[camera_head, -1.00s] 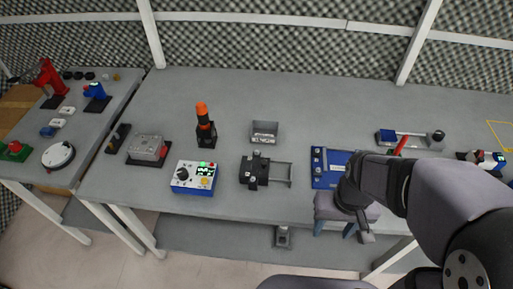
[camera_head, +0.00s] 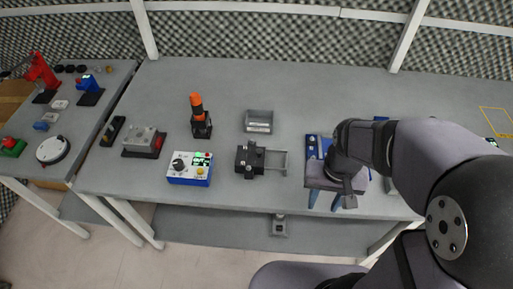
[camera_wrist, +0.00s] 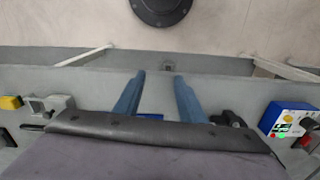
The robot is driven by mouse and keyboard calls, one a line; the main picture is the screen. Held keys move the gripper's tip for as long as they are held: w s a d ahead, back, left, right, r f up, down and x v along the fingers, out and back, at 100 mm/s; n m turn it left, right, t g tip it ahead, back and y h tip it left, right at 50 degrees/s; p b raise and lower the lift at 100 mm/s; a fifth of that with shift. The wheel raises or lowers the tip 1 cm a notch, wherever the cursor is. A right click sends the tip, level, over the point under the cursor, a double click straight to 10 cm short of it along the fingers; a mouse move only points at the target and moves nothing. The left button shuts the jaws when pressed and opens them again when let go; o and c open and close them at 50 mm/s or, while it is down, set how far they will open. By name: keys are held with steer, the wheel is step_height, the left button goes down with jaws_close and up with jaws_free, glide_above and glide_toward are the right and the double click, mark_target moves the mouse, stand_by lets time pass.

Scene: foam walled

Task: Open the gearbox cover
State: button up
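A grey metal box with a lid-like top (camera_head: 143,139) sits on a dark base at the left of the main table in the head view. It looks like the gearbox; its cover appears to lie flat on top. My gripper (camera_head: 323,207) is far to its right, over the table's front edge. Its two blue fingers are spread apart with nothing between them. The wrist view also shows my open gripper (camera_wrist: 159,76); I cannot make out the gearbox there.
A blue-white control box (camera_head: 190,169), a black clamp device (camera_head: 250,160), an orange-topped post (camera_head: 199,117) and a grey bin (camera_head: 259,121) stand between gearbox and gripper. A blue plate (camera_head: 313,147) is partly behind my arm. The table's back is mostly clear.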

steer(key=w+a+r+m+p, duration=0.2)
steer(key=w+a+r+m, duration=0.15)
steer(key=w+a, duration=0.65)
steer(key=m, duration=0.5)
glide_above(259, 151)
steer(key=shift+r+n, duration=0.25)
steer(key=shift+f+p, duration=1.3)
steer(key=shift+f, duration=2.4)
steer(key=shift+c, duration=0.3)
